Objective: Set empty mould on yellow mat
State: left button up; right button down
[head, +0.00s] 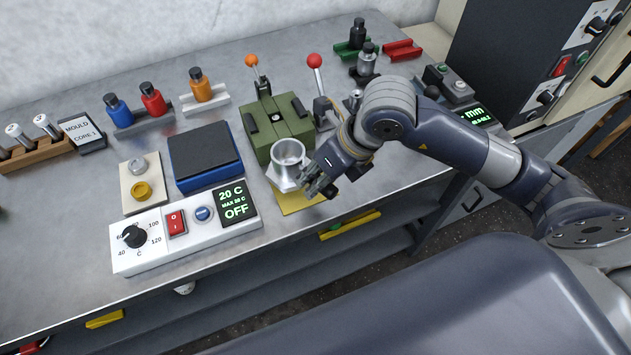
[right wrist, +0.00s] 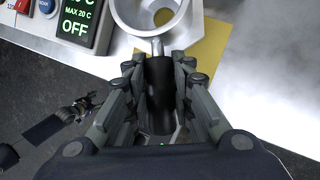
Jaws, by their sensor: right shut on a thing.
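The mould is a silver metal cup (head: 289,155) on a flat base with a dark handle. Its inside looks grey and empty in the head view. In the right wrist view its round rim (right wrist: 126,12) is at the top, with a yellow patch showing inside it. My right gripper (head: 318,184) is shut on the handle (right wrist: 160,95), which lies between its fingers. The mould is over the back left part of the yellow mat (head: 302,201); I cannot tell whether it touches the mat. The mat also shows in the right wrist view (right wrist: 207,48). My left gripper is not in view.
A green block (head: 277,128) stands just behind the mould. A white control panel (head: 150,247) with a display reading OFF is to the left, and a blue-sided black plate (head: 205,158) is behind it. The bench's front edge is close to the mat.

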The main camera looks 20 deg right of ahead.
jog(key=shift+w+d, duration=0.3)
jog(key=shift+w, duration=0.4)
notch_tip(320, 180, down, 2)
jog(key=shift+f+p, duration=0.25)
jog(key=shift+p, duration=0.3)
jog(key=shift+f, duration=0.5)
jog(key=c, duration=1.4)
grip_release()
jog(key=shift+f, duration=0.1)
jog(key=b+v, duration=0.1)
jog(key=v, duration=1.1)
jog(key=shift+s, duration=0.1)
